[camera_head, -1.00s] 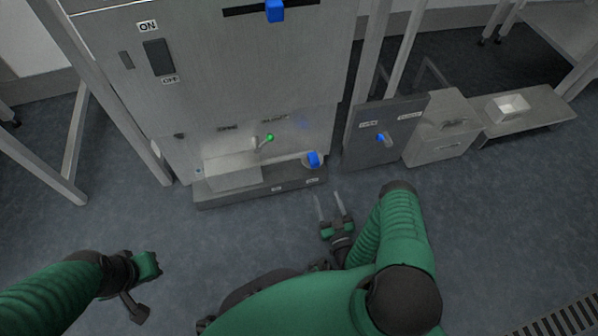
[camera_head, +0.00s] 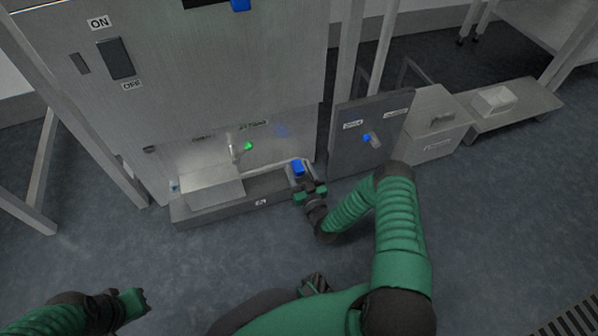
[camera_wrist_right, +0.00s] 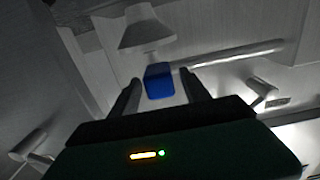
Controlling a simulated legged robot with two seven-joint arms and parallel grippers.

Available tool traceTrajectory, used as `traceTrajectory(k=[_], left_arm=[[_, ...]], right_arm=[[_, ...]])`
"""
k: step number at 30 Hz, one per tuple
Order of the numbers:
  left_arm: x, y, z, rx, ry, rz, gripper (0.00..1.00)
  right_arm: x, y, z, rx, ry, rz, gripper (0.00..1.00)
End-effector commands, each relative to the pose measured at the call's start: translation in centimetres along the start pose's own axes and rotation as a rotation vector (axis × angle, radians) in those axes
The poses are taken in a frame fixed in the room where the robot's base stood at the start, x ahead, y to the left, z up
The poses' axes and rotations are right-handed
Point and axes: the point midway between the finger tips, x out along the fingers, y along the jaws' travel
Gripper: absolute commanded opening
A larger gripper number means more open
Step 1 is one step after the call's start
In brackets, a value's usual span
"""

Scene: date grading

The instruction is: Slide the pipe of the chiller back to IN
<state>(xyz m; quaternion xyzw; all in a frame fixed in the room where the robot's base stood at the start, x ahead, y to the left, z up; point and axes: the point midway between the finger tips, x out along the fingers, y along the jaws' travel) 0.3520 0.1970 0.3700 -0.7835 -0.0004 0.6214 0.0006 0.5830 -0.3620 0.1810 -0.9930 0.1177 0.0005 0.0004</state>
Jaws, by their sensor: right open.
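The chiller appears to be the large metal cabinet (camera_head: 215,80) in the head view. A low ledge (camera_head: 225,207) runs along its foot, with a small spout (camera_head: 236,152) with a green tip above it. A blue handle (camera_head: 298,167) sits at the ledge's right end. My right gripper (camera_head: 299,174) is open with its fingers on either side of this handle. In the right wrist view the blue handle (camera_wrist_right: 160,80) stands between the fingers, near a thin pale rod (camera_wrist_right: 230,53) and a flared grey piece (camera_wrist_right: 146,28). My left gripper (camera_head: 137,302) is low at left, away from the chiller.
A dark panel (camera_head: 345,150) with another blue-tipped knob (camera_head: 369,138) stands right of the chiller. Beside it are a metal box (camera_head: 430,125) and a low bench with a white tray (camera_head: 494,99). An ON/OFF switch (camera_head: 116,58) is high on the cabinet. The floor in front is clear.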

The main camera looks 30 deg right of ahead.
Motion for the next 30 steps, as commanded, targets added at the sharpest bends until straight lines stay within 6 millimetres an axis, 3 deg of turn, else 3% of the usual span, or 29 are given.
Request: traceTrajectory(k=[4,16,30], left_arm=[[-0.07,0.0,-0.02,0.0,0.0,0.0,0.0],[-0.06,0.0,-0.02,0.0,0.0,0.0,0.0],[-0.06,0.0,-0.02,0.0,0.0,0.0,0.0]], right_arm=[[-0.03,0.0,-0.05,0.0,0.0,0.0,0.52],[-0.06,0.0,-0.01,0.0,0.0,0.0,0.0],[-0.08,0.01,0.02,0.0,-0.001,0.0,0.0]])
